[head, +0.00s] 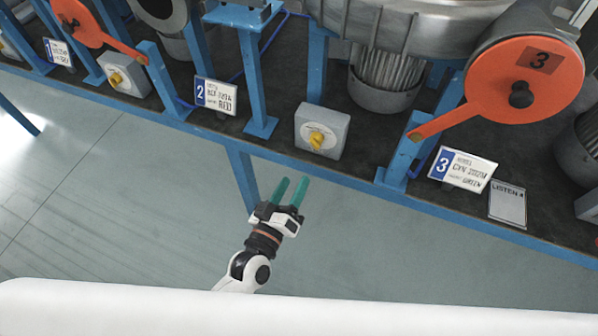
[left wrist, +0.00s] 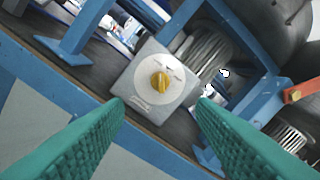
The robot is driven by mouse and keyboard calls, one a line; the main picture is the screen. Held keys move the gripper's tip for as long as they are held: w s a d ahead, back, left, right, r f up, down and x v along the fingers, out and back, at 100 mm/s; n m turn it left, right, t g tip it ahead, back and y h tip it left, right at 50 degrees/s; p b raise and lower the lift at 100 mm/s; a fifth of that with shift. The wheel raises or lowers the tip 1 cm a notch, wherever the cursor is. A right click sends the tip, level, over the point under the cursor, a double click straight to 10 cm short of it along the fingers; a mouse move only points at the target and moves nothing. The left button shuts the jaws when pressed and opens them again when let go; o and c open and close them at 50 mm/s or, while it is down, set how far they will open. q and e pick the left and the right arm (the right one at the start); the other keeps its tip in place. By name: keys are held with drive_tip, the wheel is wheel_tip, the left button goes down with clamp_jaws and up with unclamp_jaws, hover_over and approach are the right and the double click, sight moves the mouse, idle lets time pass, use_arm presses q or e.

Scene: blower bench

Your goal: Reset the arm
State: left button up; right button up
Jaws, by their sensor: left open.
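My left gripper (head: 291,192) is open and empty, its two green fingers apart. It is in front of the blue bench edge, just below a grey switch box with a yellow knob (head: 318,138) in the head view. In the left wrist view the same switch box (left wrist: 150,98) shows beyond and between the fingertips (left wrist: 160,108), with the yellow knob (left wrist: 159,81) near the middle. The fingers do not appear to touch the box. My right gripper is in neither view.
The bench's blue front edge (head: 330,177) runs across the view. Above it stand an orange disc with a lever (head: 524,92), a number 3 sign (head: 463,170), a number 2 sign (head: 216,96) and another switch box (head: 124,74). The floor (head: 120,190) in front is clear.

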use_arm(q)
drive_tip(key=shift+s+a, duration=0.1)
drive_tip(key=shift+s, duration=0.2)
drive_tip(key=shift+f, duration=0.1)
